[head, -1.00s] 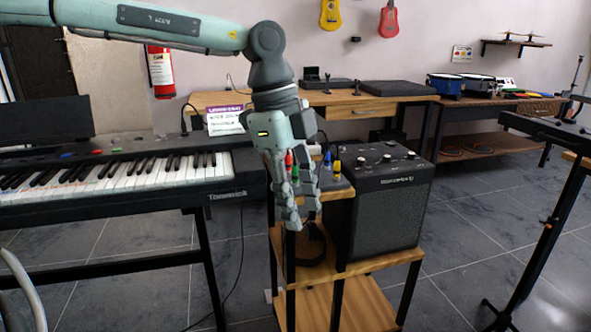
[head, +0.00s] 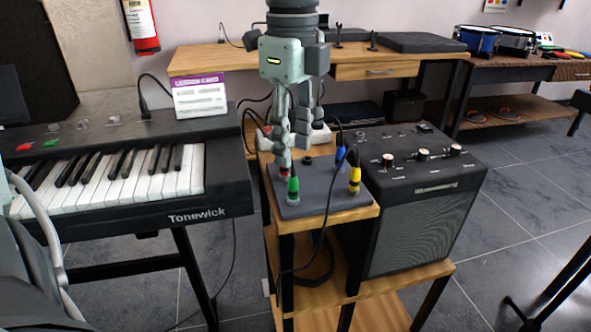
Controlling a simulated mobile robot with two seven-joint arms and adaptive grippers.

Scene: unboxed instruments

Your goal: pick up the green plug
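The box sits on the top shelf of a wooden stand. My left gripper (head: 292,158) points down just behind and above the green plug. Its fingertips are near the red plug (head: 284,171), which they partly hide. I cannot tell whether they touch a plug or how wide they are open. A blue plug (head: 340,156) and a yellow plug (head: 354,181) are farther right on the box. My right gripper is out of view.
A black amplifier (head: 425,205) stands close to the right of the box. A keyboard (head: 125,175) is to the left. Loose dark cables hang around the box and over its front. A wooden desk (head: 215,59) is behind.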

